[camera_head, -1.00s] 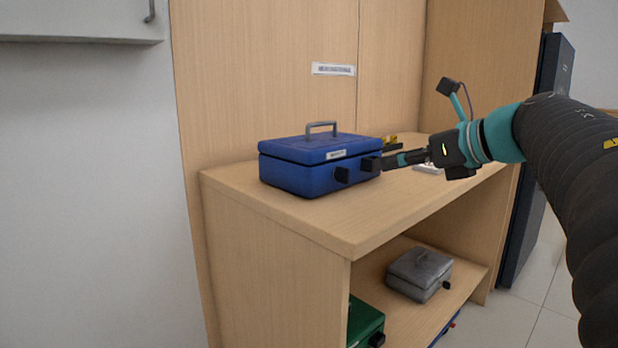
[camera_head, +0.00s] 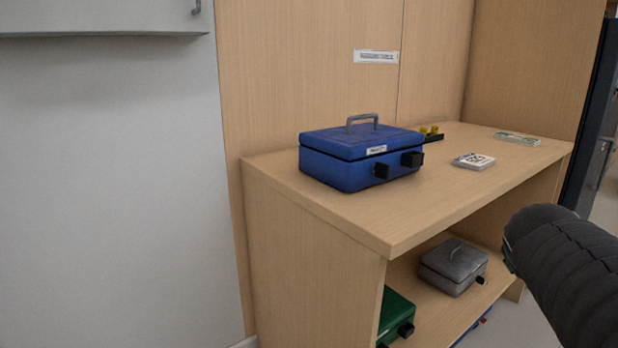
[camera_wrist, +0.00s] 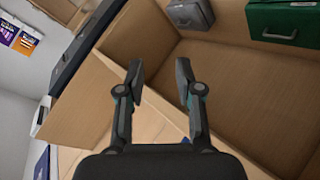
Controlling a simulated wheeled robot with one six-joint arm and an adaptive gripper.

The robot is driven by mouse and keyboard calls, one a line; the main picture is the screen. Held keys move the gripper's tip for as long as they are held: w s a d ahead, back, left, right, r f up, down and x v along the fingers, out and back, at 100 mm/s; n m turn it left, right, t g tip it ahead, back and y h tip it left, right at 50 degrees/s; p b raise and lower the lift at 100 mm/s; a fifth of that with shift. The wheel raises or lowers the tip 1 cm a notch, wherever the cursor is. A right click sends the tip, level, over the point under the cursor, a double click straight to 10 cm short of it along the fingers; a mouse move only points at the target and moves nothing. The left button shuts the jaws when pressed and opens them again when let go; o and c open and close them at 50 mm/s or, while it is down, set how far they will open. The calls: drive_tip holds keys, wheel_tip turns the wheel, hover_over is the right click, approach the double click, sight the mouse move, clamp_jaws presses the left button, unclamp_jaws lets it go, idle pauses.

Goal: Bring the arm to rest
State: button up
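My gripper (camera_wrist: 158,82) shows in the wrist view with its two fingers apart and nothing between them. It is outside the head view, where only a dark part of my arm shows at the lower right. In the wrist view the fingers stand in front of the wooden counter and its open lower shelf. A blue cash box (camera_head: 350,158) stands closed on the counter top, with its grey handle up and black knobs on its front. My gripper is apart from it.
The counter (camera_head: 330,215) holds a white card stack (camera_head: 473,161), a banknote bundle (camera_head: 517,138) and a black tray with yellow items (camera_head: 431,134). A grey box (camera_head: 453,266) and a green box (camera_head: 396,316) sit on the shelf below. The wrist view shows them too.

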drive_tip(key=s+a+f+m+g+y+p, duration=0.35)
drive_tip(key=s+a+f, duration=0.45)
drive_tip(key=a, duration=0.4)
drive_tip(key=s+a+r+n+y+p, duration=0.2)
drive_tip(key=s+a, duration=0.3)
drive_tip(key=a, duration=0.4)
drive_tip(key=shift+s+y+p, duration=0.15)
drive_tip(key=shift+y+p, duration=0.2)
drive_tip(key=shift+y, duration=0.4)
drive_tip(key=shift+d+r+t, duration=0.1)
drive_tip(key=shift+d+t, duration=0.05)
drive_tip(key=shift+t, duration=0.1)
